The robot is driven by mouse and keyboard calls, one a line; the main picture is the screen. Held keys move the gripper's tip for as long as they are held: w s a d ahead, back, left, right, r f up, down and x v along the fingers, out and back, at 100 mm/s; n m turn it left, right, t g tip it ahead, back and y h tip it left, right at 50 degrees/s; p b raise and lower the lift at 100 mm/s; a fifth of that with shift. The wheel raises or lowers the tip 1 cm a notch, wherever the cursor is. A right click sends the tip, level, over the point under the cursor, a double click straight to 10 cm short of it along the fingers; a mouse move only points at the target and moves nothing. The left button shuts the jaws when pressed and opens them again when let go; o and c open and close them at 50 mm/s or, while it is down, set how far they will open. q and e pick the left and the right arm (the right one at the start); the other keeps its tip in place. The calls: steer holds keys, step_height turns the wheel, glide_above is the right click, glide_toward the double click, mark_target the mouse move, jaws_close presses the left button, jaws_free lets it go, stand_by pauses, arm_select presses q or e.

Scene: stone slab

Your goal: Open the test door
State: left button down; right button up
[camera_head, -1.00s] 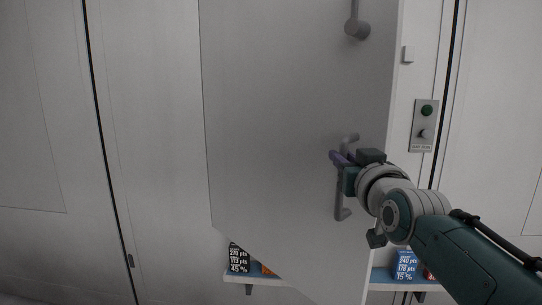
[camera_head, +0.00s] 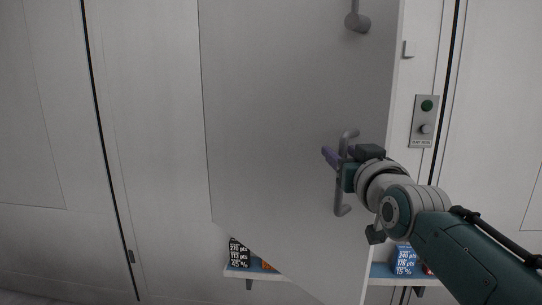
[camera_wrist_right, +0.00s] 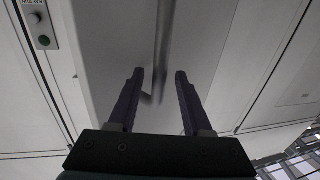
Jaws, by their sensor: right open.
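The test door (camera_head: 285,120) is a large plain grey panel. It stands ajar, swung out at an angle, with shelving visible below and behind its slanting lower edge. Its grey vertical bar handle (camera_head: 341,198) is near the right edge and also shows in the right wrist view (camera_wrist_right: 164,40). My right gripper (camera_head: 338,155) is at the upper part of the handle. Its purple fingers are open, and in the wrist view (camera_wrist_right: 156,76) the bar shows between them, with gaps on both sides. My left gripper is not in view.
A panel with a green button and a knob (camera_head: 424,121) is on the frame right of the door. A blue shelf (camera_head: 262,274) with dark labelled packs shows under the door. Another grey fitting (camera_head: 357,20) sits high on the door. Pale wall panels (camera_head: 50,120) are at left.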

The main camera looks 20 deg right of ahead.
steer(key=p+v, duration=0.2)
steer(key=v, duration=0.7)
steer(key=shift+s+a, duration=0.15)
steer(key=shift+s, duration=0.15)
